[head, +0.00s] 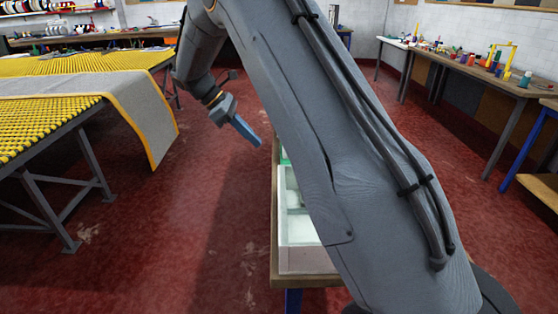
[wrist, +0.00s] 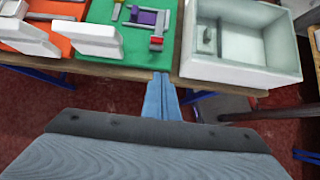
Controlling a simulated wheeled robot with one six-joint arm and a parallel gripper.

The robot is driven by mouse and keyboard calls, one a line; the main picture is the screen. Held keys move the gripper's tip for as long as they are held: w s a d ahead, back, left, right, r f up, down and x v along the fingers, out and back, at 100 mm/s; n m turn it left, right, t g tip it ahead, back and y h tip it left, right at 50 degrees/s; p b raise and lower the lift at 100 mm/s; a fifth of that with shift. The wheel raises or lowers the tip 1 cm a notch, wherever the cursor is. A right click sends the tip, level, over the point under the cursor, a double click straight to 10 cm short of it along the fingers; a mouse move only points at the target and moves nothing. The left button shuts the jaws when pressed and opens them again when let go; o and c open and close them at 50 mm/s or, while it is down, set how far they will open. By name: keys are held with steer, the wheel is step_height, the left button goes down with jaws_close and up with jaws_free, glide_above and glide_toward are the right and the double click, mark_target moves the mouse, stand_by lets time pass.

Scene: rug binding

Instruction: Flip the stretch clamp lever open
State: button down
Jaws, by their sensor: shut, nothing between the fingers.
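My gripper (head: 258,141) is in the air left of a narrow bench in the head view, with its blue fingers pointing down and right. In the wrist view its fingers (wrist: 161,98) are together and empty, with the tips near the bench's front edge. Beyond them, a green board (wrist: 100,45) carries a small grey fixture (wrist: 157,22) with a purple block (wrist: 146,18) and a red piece (wrist: 156,40). The fixture may be the stretch clamp; I cannot tell its lever or the lever's position. The gripper appears apart from it.
A pale open bin (wrist: 285,72) stands right of the green board and also shows in the head view (head: 300,260). An orange board (wrist: 62,43) with white blocks lies left. A yellow-topped table (head: 50,125) with a grey rug (head: 150,120) stands left. Red floor lies between.

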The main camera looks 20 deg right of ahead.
steer(key=shift+w+f+b, duration=0.55)
steer(key=shift+w+f, duration=0.2)
steer(key=shift+f, duration=0.05)
steer(key=shift+d, duration=0.1)
steer(key=s+d+f+p, duration=0.1)
steer(key=d+f, duration=0.1)
steer(key=s+d+f+p, duration=0.1)
steer(key=d+f+p, duration=0.1)
steer(key=d, duration=0.1)
steer(key=s+d+f+p, duration=0.1)
steer(key=d+f, duration=0.1)
steer(key=d, duration=0.1)
steer(key=shift+s+f+p, duration=0.15)
steer(key=shift+s+p, duration=0.15)
steer(key=shift+s+d, duration=0.15)
steer(key=shift+d, duration=0.35)
steer(key=shift+r, duration=0.2)
